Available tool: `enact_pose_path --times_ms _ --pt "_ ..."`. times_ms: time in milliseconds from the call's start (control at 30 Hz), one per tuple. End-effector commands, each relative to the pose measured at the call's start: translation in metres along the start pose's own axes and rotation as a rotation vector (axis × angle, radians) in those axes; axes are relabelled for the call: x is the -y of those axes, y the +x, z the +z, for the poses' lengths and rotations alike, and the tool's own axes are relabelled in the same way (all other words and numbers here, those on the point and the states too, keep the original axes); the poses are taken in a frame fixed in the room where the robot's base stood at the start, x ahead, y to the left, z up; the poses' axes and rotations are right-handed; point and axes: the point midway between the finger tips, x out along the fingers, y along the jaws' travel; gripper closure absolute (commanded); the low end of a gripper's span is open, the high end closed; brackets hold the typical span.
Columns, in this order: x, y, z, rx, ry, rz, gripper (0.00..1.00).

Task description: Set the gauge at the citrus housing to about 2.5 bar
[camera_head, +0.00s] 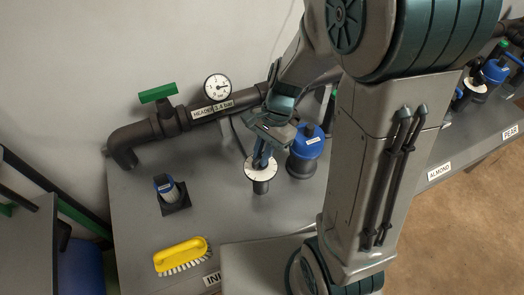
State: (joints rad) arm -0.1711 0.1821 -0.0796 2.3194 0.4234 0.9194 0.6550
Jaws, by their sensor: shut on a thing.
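My gripper (262,157) points down at a round white dial plate (251,172) on a dark upright body (261,187) on the bench. Its jaws are shut on a knob at the middle of the dial; the fingers mostly hide the knob. A round gauge (217,86) with a white face stands on the dark header pipe, above a label (212,108) that seems to read "HEADER 3.4 bar". Its needle is too small to read exactly. A blue-topped housing (308,141) stands just right of the dial. No citrus label can be made out, and my arm hides much of the bench to the right.
A green-handled valve (158,93) sits on the pipe. A small blue-and-white item on a black base (175,197) and a yellow brush (181,254) lie left of the dial. Labels "ALMOND" (439,171) and "PEAR" (510,132) mark the bench edge at right.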

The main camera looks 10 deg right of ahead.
Motion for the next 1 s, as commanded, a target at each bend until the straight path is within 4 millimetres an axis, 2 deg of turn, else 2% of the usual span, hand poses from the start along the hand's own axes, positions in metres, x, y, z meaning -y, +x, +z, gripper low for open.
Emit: enact_pose_path --times_ms 100,367,400,433,467,767,867,1000 --pt "0.001 0.0 0.0 0.001 -0.051 0.021 1.0" --pt "0.001 0.0 0.0 0.001 -0.054 0.021 1.0" --pt "0.001 0.0 0.0 0.001 -0.054 0.021 0.75" --pt "0.001 0.0 0.0 0.001 -0.053 0.021 0.67" --pt "0.001 0.0 0.0 0.001 -0.053 0.021 0.65" --pt "0.001 -0.002 0.0 0.0 -0.052 0.02 0.65" --pt "0.002 -0.011 0.0 0.0 -0.052 0.018 0.65" --pt "0.002 -0.036 -0.001 -0.003 -0.052 0.016 0.65"
